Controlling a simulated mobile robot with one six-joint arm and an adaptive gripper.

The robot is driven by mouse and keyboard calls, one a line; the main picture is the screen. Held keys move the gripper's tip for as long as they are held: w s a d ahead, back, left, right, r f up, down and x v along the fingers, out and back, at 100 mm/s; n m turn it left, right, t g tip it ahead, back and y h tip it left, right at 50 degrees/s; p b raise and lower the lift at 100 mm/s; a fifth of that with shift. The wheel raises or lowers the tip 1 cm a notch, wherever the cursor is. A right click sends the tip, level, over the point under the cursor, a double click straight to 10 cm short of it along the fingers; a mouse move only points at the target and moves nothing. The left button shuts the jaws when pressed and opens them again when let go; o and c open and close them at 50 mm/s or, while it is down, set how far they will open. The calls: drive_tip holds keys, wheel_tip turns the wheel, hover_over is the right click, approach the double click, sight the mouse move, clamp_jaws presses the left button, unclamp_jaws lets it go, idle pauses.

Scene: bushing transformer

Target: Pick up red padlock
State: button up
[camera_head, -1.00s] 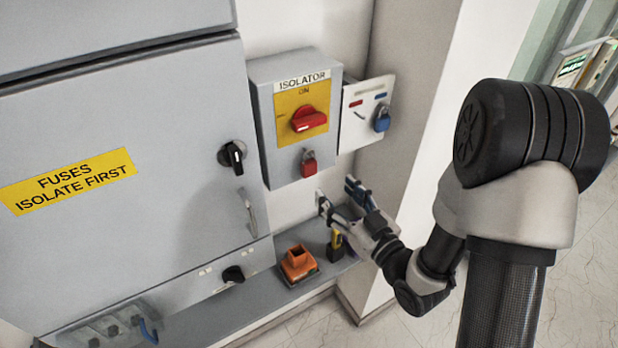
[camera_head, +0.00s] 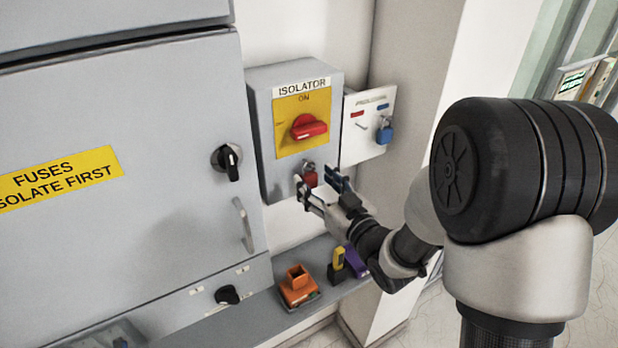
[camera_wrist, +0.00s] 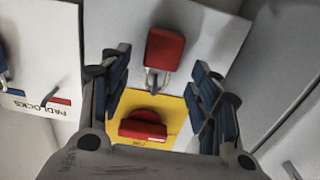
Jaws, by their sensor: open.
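The red padlock (camera_head: 310,178) hangs by its shackle from the lower front of the grey isolator box (camera_head: 262,130), below the red rotary handle (camera_head: 309,127). My gripper (camera_head: 318,185) is open and empty, with its fingertips close to the padlock; in the head view they partly cover it. In the wrist view the padlock (camera_wrist: 164,50) shows between and a little beyond the two open fingers (camera_wrist: 160,95), its shackle towards the yellow plate. I cannot tell whether a finger touches it.
A white padlock board (camera_head: 362,150) with a blue padlock (camera_head: 384,134) stands right of the isolator. Below, a grey ledge (camera_head: 262,316) carries an orange block (camera_head: 298,288) and yellow-black and purple items. The fuse cabinet (camera_head: 120,230) is on the left.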

sight(309, 174)
drive_tip(key=shift+x, duration=1.1)
drive_tip(key=shift+s, duration=0.1)
drive_tip(key=c, duration=1.2)
